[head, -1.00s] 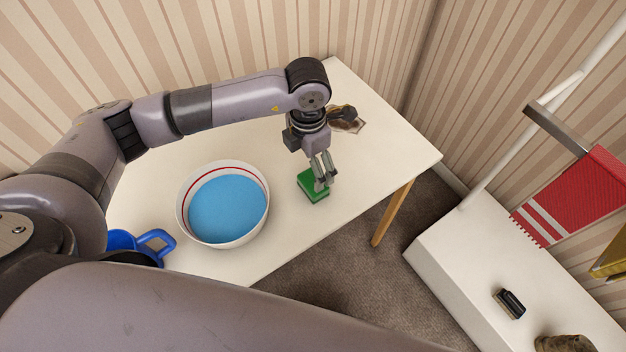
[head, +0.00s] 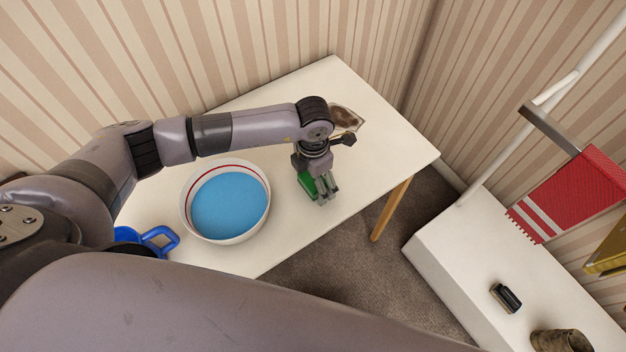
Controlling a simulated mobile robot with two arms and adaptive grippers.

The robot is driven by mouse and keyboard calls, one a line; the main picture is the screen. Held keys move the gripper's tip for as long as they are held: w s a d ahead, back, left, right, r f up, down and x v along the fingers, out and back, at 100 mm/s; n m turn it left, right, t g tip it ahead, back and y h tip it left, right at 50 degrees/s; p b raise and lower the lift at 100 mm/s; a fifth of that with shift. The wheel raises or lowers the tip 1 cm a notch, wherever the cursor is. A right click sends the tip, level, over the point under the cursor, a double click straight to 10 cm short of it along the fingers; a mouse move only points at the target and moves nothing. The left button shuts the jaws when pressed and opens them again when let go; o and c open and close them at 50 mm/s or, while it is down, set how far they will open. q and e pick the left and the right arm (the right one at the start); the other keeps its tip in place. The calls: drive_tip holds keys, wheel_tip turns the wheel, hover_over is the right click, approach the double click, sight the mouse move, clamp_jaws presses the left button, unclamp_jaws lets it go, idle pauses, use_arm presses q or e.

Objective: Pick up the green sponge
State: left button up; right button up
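The green sponge (head: 306,184) is on the white table (head: 365,170), to the right of the basin. My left gripper (head: 326,197) comes down over it from above and hides much of it. Its fingers overlap the sponge's right side in the head view. I cannot tell whether the fingers touch or grip it, or whether the sponge rests on the table. My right gripper is not in view.
A white basin (head: 262,216) with blue inside stands left of the sponge. A blue handled item (head: 160,240) is at the table's left. A brown patterned piece (head: 347,117) lies behind the gripper. A white bench (head: 450,255) with a black brush (head: 506,298) stands right.

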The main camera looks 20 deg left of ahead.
use_arm(q)
drive_tip(key=c, duration=1.1)
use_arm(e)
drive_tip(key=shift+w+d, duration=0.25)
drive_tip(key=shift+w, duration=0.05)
use_arm(q)
drive_tip(key=shift+r, duration=0.15)
